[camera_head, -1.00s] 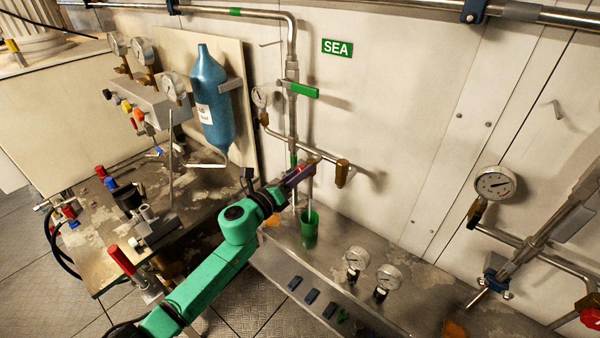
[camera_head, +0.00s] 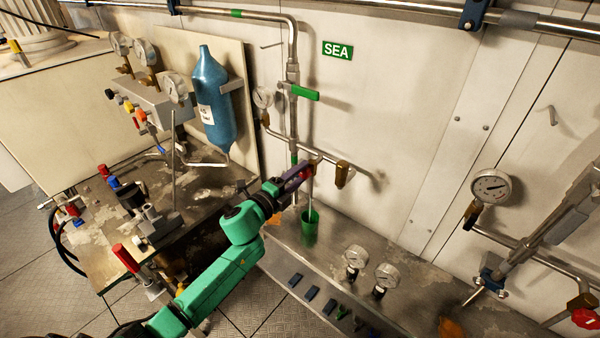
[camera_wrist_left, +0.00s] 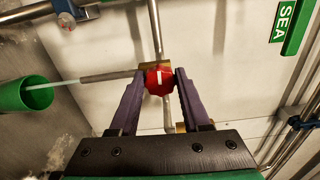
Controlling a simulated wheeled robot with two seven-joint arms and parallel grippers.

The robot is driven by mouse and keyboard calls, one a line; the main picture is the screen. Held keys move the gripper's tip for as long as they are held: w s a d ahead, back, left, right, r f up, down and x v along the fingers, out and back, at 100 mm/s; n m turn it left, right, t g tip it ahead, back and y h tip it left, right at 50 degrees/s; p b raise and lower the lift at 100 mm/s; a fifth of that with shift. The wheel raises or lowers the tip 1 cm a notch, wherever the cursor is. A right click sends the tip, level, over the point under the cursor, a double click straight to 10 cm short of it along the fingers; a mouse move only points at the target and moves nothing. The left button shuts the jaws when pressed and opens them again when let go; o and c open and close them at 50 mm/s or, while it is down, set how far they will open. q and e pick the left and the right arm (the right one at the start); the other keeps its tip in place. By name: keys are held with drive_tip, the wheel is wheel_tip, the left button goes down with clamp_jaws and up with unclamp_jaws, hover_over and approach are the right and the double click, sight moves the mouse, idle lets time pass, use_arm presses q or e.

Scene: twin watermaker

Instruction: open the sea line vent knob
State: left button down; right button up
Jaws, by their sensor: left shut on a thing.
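The red vent knob (camera_wrist_left: 158,80) with a white mark sits on a brass fitting in the left wrist view. My left gripper (camera_head: 306,169) is at the sea line piping, and its two purple fingers (camera_wrist_left: 158,85) are shut on the knob's sides. My right gripper is not in view.
A green lever handle (camera_head: 305,92) is above, below the SEA sign (camera_head: 337,49). A small gauge (camera_head: 263,97) and a brass fitting (camera_head: 343,173) flank the vent. A blue cylinder (camera_head: 213,105) stands left. Two gauges (camera_head: 387,276) are on the bench below.

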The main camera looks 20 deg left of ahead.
use_arm(q)
drive_tip(key=shift+f+n, duration=0.1)
drive_tip(key=shift+n, duration=0.5)
drive_tip(key=shift+c, duration=1.9)
unclamp_jaws()
drive_tip(key=shift+s, duration=0.15)
drive_tip(key=b+v, duration=0.3)
drive_tip(key=v, duration=1.1)
drive_tip(key=shift+s+b, duration=0.2)
drive_tip(key=shift+b, duration=0.1)
drive_tip(key=shift+a, duration=0.1)
